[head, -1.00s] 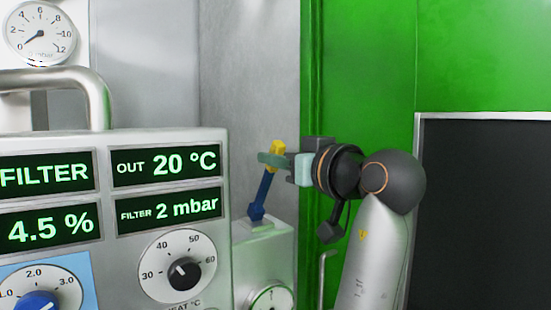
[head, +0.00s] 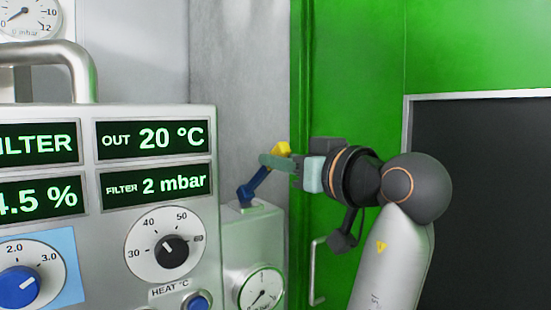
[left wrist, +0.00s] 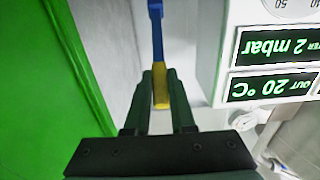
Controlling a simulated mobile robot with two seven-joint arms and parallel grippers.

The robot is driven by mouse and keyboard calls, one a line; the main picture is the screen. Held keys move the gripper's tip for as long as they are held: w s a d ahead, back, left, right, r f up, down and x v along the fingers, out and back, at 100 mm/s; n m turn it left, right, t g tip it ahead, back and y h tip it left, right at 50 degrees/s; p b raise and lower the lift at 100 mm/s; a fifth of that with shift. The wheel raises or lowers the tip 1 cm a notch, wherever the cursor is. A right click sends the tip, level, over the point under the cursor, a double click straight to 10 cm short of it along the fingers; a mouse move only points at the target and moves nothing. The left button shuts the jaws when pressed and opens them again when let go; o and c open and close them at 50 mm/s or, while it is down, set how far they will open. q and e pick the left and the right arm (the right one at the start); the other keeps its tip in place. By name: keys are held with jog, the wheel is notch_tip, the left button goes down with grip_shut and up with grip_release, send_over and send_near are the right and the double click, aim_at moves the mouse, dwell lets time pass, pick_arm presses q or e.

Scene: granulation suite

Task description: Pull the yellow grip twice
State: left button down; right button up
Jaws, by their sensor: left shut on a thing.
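The yellow grip (head: 282,149) sits at the top end of a blue lever (head: 254,184). The lever leans to the right from its mount on a grey metal housing (head: 240,232). My left gripper (head: 274,161) comes in from the right and is shut on the yellow grip; its teal fingers hide part of it. In the left wrist view the yellow grip (left wrist: 161,98) lies between the two dark green fingers, with the blue lever (left wrist: 156,35) running up from it. My right gripper is not in view.
A control panel (head: 110,235) with green readouts and dials stands to the left of the lever. A pressure gauge (head: 260,290) is on the housing below the lever. A green door (head: 350,60) with a dark pane (head: 480,180) is behind my arm.

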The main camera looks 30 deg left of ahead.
pick_arm(q)
jog(key=shift+d+f, duration=0.2)
jog(key=shift+f, duration=0.3)
jog(key=shift+s+d+f+b, duration=0.15)
jog(key=shift+d+f+b, duration=0.1)
jog(key=shift+f+b, duration=0.35)
jog(key=shift+s+d+f+b, duration=0.1)
jog(key=shift+d+f+b, duration=0.15)
jog(key=shift+f+b, duration=0.3)
jog(key=shift+c, duration=2)
grip_release()
jog(key=shift+r, duration=0.15)
jog(key=p, duration=0.2)
send_near(266, 175)
jog(key=v, duration=0.5)
jog(key=shift+w+a, duration=0.1)
jog(key=shift+a, duration=0.1)
